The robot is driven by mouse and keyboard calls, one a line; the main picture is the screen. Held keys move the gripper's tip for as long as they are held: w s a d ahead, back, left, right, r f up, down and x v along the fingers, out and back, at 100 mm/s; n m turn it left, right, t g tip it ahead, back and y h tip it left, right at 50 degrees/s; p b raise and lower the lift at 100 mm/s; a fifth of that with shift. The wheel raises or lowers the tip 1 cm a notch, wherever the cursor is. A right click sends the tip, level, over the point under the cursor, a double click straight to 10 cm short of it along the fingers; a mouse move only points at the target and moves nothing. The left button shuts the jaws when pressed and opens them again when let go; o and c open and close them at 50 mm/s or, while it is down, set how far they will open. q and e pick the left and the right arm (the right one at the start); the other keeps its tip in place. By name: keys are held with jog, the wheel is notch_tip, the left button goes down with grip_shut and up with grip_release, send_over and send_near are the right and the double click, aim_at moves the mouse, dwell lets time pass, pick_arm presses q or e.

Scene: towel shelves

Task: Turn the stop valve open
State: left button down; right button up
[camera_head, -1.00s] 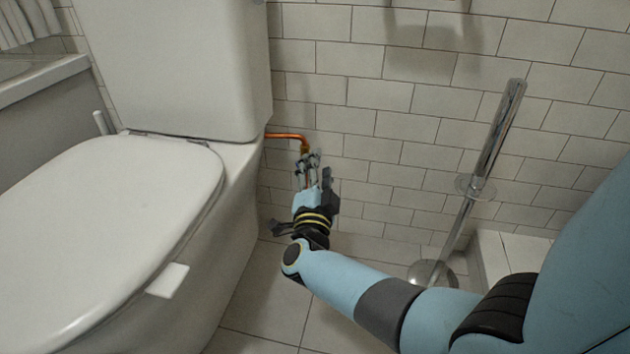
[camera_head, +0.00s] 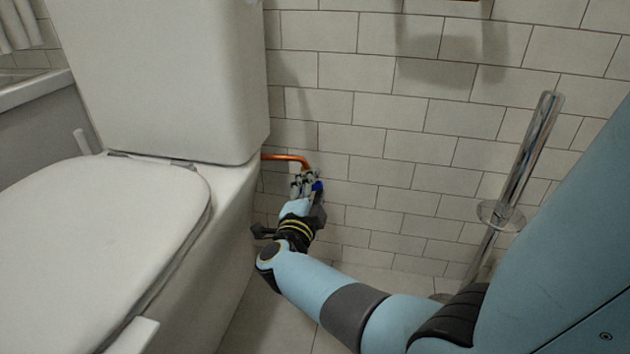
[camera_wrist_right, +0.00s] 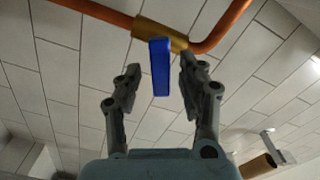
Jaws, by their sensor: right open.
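The stop valve sits on a copper pipe beside the toilet. In the right wrist view its blue lever handle (camera_wrist_right: 160,67) hangs from a brass valve body (camera_wrist_right: 160,33), between the two fingers of my right gripper (camera_wrist_right: 153,85). The fingers are open, with a gap on each side of the handle. In the head view my right gripper (camera_head: 305,184) is just below the end of the copper pipe (camera_head: 288,158). A small part of the blue handle (camera_head: 318,186) shows at its right finger; the rest of the valve is hidden. My left gripper is not in view.
A white toilet (camera_head: 168,75) stands close on the left of my right gripper. A tiled wall (camera_head: 400,140) is behind it. A chrome stand (camera_head: 528,150) with a clear ring is at the right, near my right arm.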

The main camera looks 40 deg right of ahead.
jog(key=shift+w+d, duration=0.2)
grip_shut()
dwell(0.4)
